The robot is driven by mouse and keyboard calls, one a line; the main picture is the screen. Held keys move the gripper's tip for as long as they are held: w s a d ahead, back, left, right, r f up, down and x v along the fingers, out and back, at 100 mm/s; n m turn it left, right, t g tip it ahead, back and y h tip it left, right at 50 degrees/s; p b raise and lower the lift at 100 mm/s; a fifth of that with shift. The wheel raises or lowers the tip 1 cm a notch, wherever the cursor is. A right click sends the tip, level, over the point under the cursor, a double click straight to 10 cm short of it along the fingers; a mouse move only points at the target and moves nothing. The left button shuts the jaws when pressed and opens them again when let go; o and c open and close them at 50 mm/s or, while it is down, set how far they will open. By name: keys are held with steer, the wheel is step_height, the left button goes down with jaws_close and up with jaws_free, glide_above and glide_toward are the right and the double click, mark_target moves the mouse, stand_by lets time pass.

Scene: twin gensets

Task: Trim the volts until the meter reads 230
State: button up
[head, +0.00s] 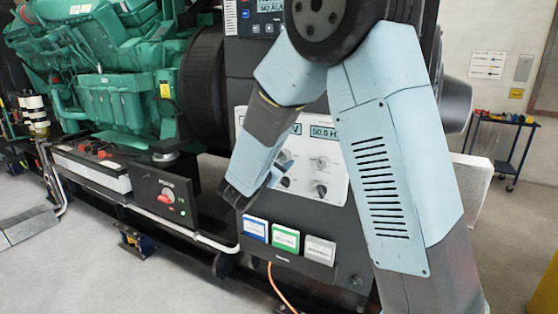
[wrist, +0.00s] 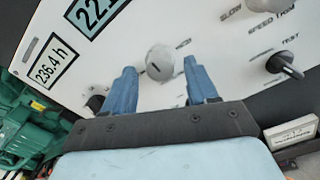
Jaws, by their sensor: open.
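A round grey knob (wrist: 160,62) with a dark index mark sits on the white control panel (wrist: 215,45); its label is too small to read. My gripper (wrist: 161,70) is open, with one blue finger on each side of this knob, and I cannot tell whether they touch it. A meter display (wrist: 97,14) at the top is cut off and shows only "22". In the head view, my gripper (head: 279,171) is at the left part of the panel (head: 337,180), hiding part of it. The volts display (head: 297,129) there is mostly covered by my arm; only a "V" shows.
A speed trim knob (wrist: 262,6) and a black test switch (wrist: 285,67) are to the right. An hours display (wrist: 54,61) reads 236.4 h. Below the panel is a ledge with blue, green and white cards (head: 286,238). A green engine (head: 110,90) stands left.

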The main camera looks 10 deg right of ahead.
steer(key=shift+w+d, duration=0.2)
steer(key=shift+w, duration=0.05)
steer(key=shift+c, duration=0.3)
steer(key=c, duration=0.9)
steer(key=shift+a, duration=0.15)
steer(key=shift+c, duration=0.5)
